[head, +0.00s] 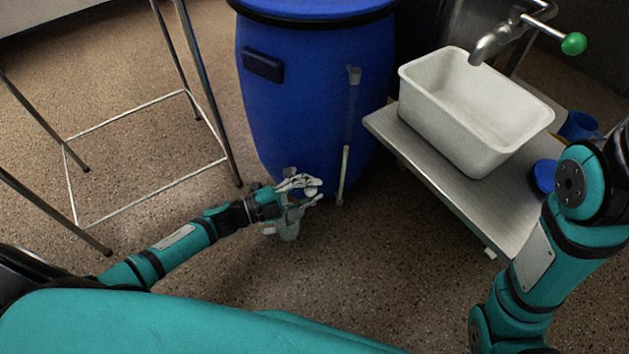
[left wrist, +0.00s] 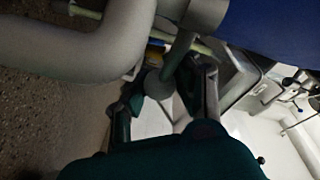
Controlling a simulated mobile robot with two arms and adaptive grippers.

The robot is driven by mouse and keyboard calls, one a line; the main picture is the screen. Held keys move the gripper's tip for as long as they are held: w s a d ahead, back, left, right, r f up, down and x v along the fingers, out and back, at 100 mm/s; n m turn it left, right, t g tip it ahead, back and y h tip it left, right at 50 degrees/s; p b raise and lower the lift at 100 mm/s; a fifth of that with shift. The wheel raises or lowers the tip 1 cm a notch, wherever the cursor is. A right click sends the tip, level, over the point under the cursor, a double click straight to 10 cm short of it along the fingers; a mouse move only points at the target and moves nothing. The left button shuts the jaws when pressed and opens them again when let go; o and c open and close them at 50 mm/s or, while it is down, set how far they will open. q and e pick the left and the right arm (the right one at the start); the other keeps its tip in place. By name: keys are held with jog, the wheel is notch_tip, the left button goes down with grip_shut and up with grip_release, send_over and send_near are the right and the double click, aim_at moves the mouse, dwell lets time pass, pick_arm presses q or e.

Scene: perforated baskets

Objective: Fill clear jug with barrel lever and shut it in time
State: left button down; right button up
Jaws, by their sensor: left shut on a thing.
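The blue barrel (head: 300,90) stands upright at the centre back. A grey barrel tap (left wrist: 70,60) with a thick curved pipe fills the top left of the left wrist view. Its lever ends in a round grey knob (left wrist: 158,86). My left gripper (head: 312,188) is at the barrel's foot, and its fingers (left wrist: 160,92) are shut on the lever. A pale, see-through vessel (head: 288,228), apparently the clear jug, shows just below the gripper. The gripper partly covers it, and I cannot see its fill level. My right arm shows at the right, but its gripper is out of frame.
A sight tube (head: 345,165) runs down the barrel's front. Right of the barrel, a white basin (head: 470,150) sits on a low metal bench (head: 440,180) under a tap with a green knob (head: 574,43). A metal frame (head: 150,105) stands at left. Floor between is clear.

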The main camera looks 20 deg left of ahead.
pick_arm(q)
jog(key=shift+a+r, duration=0.15)
jog(key=shift+r, duration=0.05)
jog(key=c, duration=1.1)
grip_release()
jog(key=shift+o, duration=1.1)
jog(key=shift+f, duration=0.1)
jog(key=v, duration=1.2)
